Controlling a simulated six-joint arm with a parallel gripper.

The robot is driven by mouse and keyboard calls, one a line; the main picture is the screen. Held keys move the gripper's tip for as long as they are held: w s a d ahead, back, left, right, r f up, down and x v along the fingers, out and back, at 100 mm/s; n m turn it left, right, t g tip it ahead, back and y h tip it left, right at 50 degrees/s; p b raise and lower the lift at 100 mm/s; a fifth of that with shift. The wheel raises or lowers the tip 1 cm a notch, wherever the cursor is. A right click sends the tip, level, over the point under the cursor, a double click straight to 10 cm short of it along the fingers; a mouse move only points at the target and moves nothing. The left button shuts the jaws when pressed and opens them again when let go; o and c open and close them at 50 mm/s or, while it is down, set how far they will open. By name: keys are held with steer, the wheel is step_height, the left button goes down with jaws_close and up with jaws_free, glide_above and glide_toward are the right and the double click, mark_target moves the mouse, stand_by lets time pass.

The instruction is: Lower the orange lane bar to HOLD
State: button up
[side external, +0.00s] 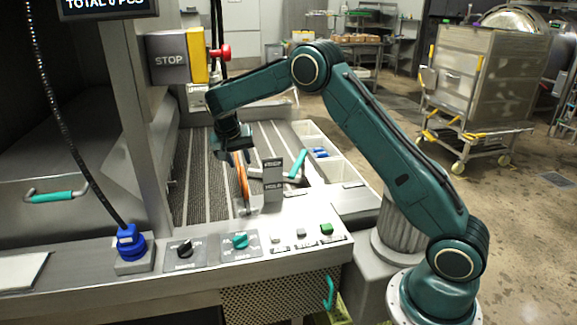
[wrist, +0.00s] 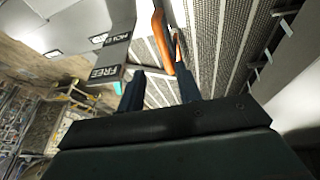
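The orange lane bar (side external: 241,180) stands steeply over the striped lanes, its upper end beside the FREE mark. It also shows in the wrist view (wrist: 161,38), its near end lying just beyond and between my fingertips. The grey label plate (side external: 272,194) stands right of the bar, with FREE on top and HOLD lower; it shows left of the bar in the wrist view (wrist: 115,55). My gripper (side external: 236,152) points down at the bar's upper end. In the wrist view its two dark fingers (wrist: 160,85) are spread apart. I cannot tell whether either finger touches the bar.
A panel (side external: 195,270) with knobs and buttons lies in front of the lanes. A red-knobbed STOP box (side external: 169,58) hangs left of my arm. A teal handle (side external: 297,164) and a white divided bin (side external: 335,170) lie right of the plate. A blue plug (side external: 131,243) stands front left.

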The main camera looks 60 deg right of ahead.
steer(key=s+a+r+n, duration=0.1)
steer(key=s+a+r, duration=0.1)
steer(key=r, duration=0.3)
steer(key=s+a+r+n+t, duration=0.1)
steer(key=s+a+r, duration=0.1)
steer(key=s+r, duration=0.3)
steer(key=s+a+r+y, duration=0.1)
steer(key=s+a+r, duration=0.1)
steer(key=r, duration=0.4)
steer(key=shift+s+n+t, duration=0.3)
steer(key=shift+s+n, duration=0.1)
steer(key=shift+s, duration=0.35)
steer(key=shift+o, duration=0.2)
steer(key=shift+a+r, duration=0.1)
steer(key=shift+a, duration=0.05)
